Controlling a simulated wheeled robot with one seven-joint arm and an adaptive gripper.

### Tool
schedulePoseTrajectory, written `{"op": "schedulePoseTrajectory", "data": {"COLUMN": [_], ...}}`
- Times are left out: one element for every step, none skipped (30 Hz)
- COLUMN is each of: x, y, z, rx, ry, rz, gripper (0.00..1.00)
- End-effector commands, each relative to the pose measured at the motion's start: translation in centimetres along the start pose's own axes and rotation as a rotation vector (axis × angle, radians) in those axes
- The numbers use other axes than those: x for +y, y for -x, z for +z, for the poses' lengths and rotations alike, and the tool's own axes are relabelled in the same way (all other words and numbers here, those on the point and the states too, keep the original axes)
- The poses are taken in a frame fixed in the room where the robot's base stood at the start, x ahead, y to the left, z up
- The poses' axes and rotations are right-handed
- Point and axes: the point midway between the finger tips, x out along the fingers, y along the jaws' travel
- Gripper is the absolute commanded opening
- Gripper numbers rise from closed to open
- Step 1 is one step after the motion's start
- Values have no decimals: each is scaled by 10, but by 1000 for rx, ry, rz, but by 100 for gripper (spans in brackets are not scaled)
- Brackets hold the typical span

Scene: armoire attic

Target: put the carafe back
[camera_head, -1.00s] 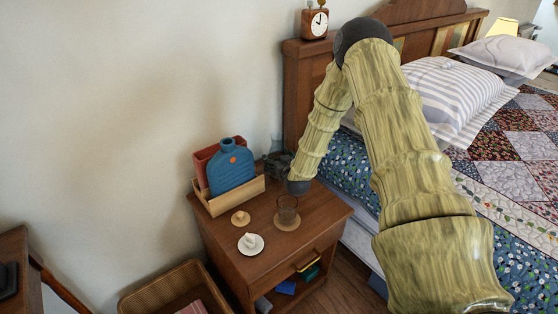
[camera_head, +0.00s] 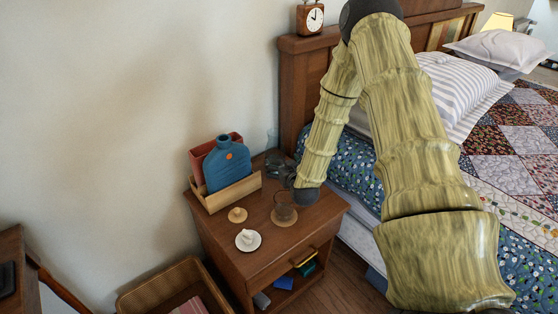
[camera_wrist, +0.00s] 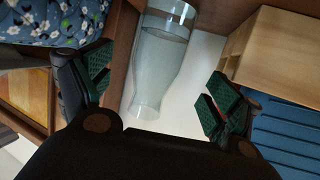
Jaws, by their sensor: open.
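The carafe (camera_wrist: 158,72) is clear glass with a pale fill and a narrower neck. The fingers have dark green pads and are apart, with no clear contact on the glass. In the head view my gripper (camera_head: 280,168) is low at the back of the nightstand (camera_head: 270,262), against the wall side, partly hidden by my arm. The carafe is mostly hidden there.
A glass (camera_head: 284,211) on a coaster, a wooden disc (camera_head: 237,215) and a white saucer (camera_head: 248,240) are in front. The bed (camera_head: 515,185) is at right.

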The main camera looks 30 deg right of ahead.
Motion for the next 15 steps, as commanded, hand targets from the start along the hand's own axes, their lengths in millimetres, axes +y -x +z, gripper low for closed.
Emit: {"op": "schedulePoseTrajectory", "data": {"x": [0, 0, 0, 0, 0, 0, 0, 0, 0, 0, 0, 0, 0, 0, 0], "y": [7, 10, 14, 16, 18, 20, 22, 22, 23, 24, 24, 24, 24, 24, 24], "z": [0, 0, 0, 0, 0, 0, 0, 0, 0, 0, 0, 0, 0, 0, 0], "rx": [-2, -2, -1, -1, -1, -1, -1, -1, -1, 0, 0, 0, 0, 0, 0], "ry": [0, 0, 0, 0, 0, 0, 0, 0, 0, 0, 0, 0, 0, 0, 0], "rz": [-1, 0, 0, 0, 0, -1, -1, 0, 0, 0, 0, 0, 0, 0, 0], "gripper": [91, 91, 91, 91, 91, 91, 91, 91, 91, 91, 91, 91, 91, 91, 91]}}
